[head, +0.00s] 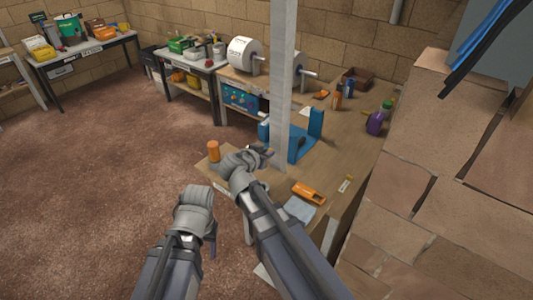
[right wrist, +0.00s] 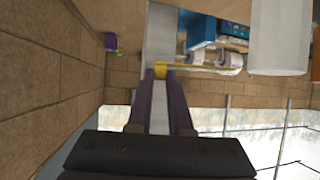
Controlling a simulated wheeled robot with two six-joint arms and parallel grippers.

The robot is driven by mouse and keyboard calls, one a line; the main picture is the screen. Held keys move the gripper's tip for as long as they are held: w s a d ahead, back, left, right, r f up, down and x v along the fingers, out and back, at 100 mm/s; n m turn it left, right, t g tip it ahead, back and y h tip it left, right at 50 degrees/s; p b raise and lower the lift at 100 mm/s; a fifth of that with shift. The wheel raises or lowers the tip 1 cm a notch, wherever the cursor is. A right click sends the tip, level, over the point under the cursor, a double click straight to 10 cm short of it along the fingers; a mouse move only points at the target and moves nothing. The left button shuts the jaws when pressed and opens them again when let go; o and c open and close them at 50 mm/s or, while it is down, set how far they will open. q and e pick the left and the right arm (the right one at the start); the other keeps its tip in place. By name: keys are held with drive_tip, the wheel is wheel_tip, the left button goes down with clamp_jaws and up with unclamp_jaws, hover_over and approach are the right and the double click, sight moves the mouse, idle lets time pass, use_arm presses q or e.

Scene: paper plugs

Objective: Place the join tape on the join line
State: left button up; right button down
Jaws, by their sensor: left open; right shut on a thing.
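My right gripper (head: 266,152) is over the near workbench, close to the foot of a tall pale upright strip (head: 283,75). In the right wrist view, its dark fingers (right wrist: 160,74) are shut on a small yellow piece (right wrist: 161,71). I cannot tell for sure that this is the join tape; in the head view it is too small to make out. A pale grey surface (right wrist: 160,38) lies just beyond the fingertips. My left gripper (head: 212,240) is open and empty, low in front of the bench. I cannot make out the join line.
A blue stand (head: 313,125) is beside the strip on the workbench (head: 345,160). An orange cylinder (head: 214,151) stands at the bench's left edge. An orange tool (head: 308,193) lies at the front. A purple bottle (head: 375,123) is further back. Brown slabs (head: 430,150) crowd the right.

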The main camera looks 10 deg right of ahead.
use_arm(q)
wheel_tip(320, 180, up, 8)
drive_tip(key=p, duration=0.6)
use_arm(e)
wheel_tip(320, 180, up, 8)
use_arm(q)
wheel_tip(320, 180, down, 4)
drive_tip(key=b, duration=0.4)
drive_tip(key=shift+f, duration=0.25)
use_arm(e)
wheel_tip(320, 180, down, 4)
drive_tip(key=shift+f, duration=0.25)
